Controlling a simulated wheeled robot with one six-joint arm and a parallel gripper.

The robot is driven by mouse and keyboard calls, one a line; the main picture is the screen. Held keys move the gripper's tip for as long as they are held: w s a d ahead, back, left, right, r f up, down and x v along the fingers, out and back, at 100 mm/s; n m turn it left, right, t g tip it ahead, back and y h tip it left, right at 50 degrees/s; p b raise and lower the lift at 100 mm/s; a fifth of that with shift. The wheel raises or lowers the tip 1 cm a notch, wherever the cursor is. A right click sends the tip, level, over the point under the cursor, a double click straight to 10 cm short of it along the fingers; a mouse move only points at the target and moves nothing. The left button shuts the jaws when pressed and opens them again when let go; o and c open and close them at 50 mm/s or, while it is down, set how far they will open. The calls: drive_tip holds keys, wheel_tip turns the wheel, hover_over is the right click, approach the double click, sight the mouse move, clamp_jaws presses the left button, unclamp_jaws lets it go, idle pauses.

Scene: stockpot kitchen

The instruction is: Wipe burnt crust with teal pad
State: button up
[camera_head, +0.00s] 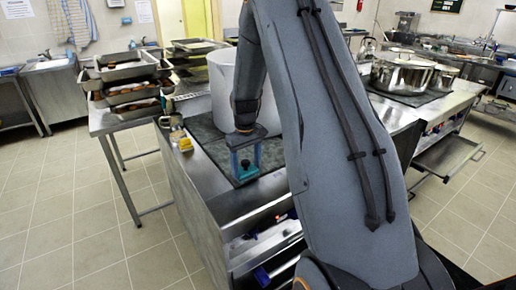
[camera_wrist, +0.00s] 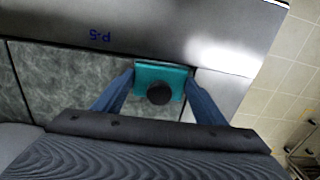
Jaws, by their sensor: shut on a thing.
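The teal pad (camera_wrist: 146,73) has a round black knob on top and sits between the two fingers of my gripper (camera_wrist: 160,82) in the wrist view. My gripper is shut on it. In the head view the pad (camera_head: 249,174) is low between the fingers of my gripper (camera_head: 245,165), at the front edge of the dark stove plate (camera_head: 210,150). I cannot tell whether it touches the surface. I cannot make out a distinct burnt crust; the mottled grey plate (camera_wrist: 60,80) shows left of the pad in the wrist view.
A large pot (camera_head: 221,85) stands behind my gripper. A yellow block (camera_head: 185,145) and a small mug (camera_head: 176,122) are on the steel edge to the left. Stacked trays (camera_head: 130,75) fill the left table. Shiny pots (camera_head: 402,75) stand at right. The tiled floor at left is clear.

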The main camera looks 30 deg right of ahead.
drive_tip(key=shift+s, duration=0.45)
drive_tip(key=shift+s+r, duration=0.25)
wheel_tip(320, 180, up, 2)
drive_tip(key=shift+w+p, duration=0.15)
drive_tip(key=shift+p, duration=0.4)
drive_tip(key=shift+r+p, duration=1.6)
drive_tip(key=shift+r, duration=1.25)
